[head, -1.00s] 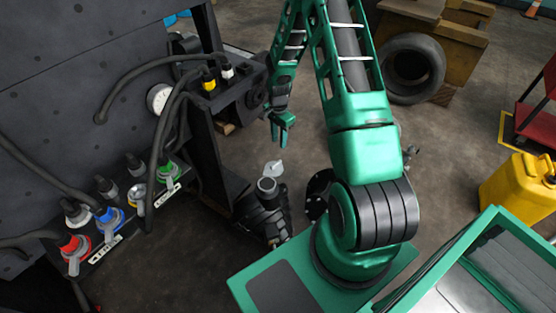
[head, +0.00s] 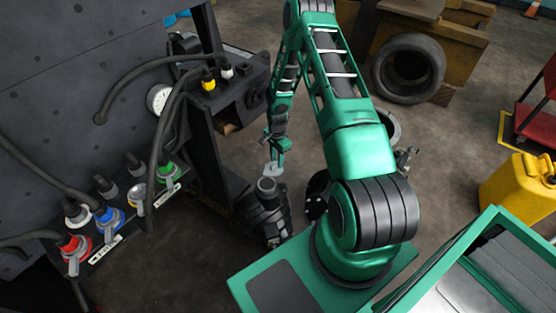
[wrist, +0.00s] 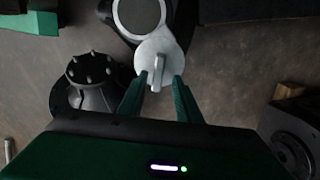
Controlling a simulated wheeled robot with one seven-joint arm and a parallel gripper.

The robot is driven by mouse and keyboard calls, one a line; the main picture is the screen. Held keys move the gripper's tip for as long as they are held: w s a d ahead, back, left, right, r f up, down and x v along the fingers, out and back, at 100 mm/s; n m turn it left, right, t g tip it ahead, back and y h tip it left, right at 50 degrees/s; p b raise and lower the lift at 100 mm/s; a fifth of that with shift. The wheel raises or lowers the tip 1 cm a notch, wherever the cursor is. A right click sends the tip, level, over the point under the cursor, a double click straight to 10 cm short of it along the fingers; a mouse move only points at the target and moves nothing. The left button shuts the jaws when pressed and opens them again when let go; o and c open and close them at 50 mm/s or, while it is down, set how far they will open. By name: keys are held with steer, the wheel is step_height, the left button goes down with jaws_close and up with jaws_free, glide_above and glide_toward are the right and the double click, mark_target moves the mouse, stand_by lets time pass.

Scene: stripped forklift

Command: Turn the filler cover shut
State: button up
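The filler cover (head: 273,168) is a light grey flap swung to the far side of the filler neck (head: 266,185). In the wrist view the cover (wrist: 147,55) has a thin raised tab on it. The dark round mouth of the neck (wrist: 140,14) shows uncovered beside it, at the top of the picture. My gripper (wrist: 159,80) is open, with its green fingertips on either side of the tab and a gap on each side. In the head view my gripper (head: 275,149) is directly above the cover and partly hides it.
A dark panel with coloured connectors (head: 109,220) and hoses stands at the left. A dark bracket block (head: 235,85) juts out near my arm.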

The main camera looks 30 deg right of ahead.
steer(key=shift+f, duration=0.25)
jaws_close()
steer(key=shift+w+d, duration=0.1)
steer(key=shift+d, duration=0.15)
steer(key=shift+d+r, duration=0.1)
